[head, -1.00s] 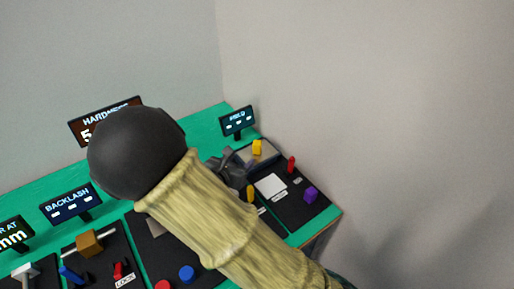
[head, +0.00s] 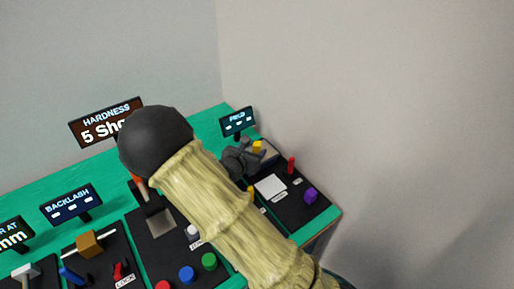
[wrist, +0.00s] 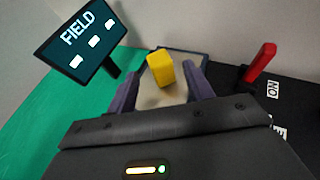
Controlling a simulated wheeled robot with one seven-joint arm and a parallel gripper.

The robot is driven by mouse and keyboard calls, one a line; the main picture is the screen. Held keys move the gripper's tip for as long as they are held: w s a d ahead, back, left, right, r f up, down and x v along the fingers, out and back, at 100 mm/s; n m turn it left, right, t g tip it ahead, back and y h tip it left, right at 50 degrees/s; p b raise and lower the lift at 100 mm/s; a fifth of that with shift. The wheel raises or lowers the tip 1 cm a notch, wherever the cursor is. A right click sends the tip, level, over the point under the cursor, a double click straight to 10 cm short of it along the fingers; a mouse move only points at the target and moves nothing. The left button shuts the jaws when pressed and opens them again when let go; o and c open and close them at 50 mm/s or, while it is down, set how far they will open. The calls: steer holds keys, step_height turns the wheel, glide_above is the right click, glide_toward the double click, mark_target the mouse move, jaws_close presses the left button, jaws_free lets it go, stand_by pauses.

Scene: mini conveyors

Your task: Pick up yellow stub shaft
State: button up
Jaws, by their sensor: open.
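The yellow stub shaft (wrist: 160,68) shows in the wrist view as a short yellow block standing on a light grey pad, between and beyond my gripper's fingers. In the head view the yellow shaft (head: 258,146) is partly hidden by my gripper (head: 243,157). My gripper (wrist: 165,93) is open, with one dark finger on each side of the line to the shaft. I cannot tell whether a finger touches it.
The FIELD display (wrist: 82,40) stands close on the left in the wrist view. A red lever (wrist: 262,62) stands to the right. My arm covers the middle of the bench.

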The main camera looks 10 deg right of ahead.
mark_target(255, 147)
steer(key=x, duration=0.4)
steer(key=shift+d+r, duration=0.1)
steer(key=shift+r, duration=0.05)
steer(key=shift+c, duration=0.2)
jaws_close()
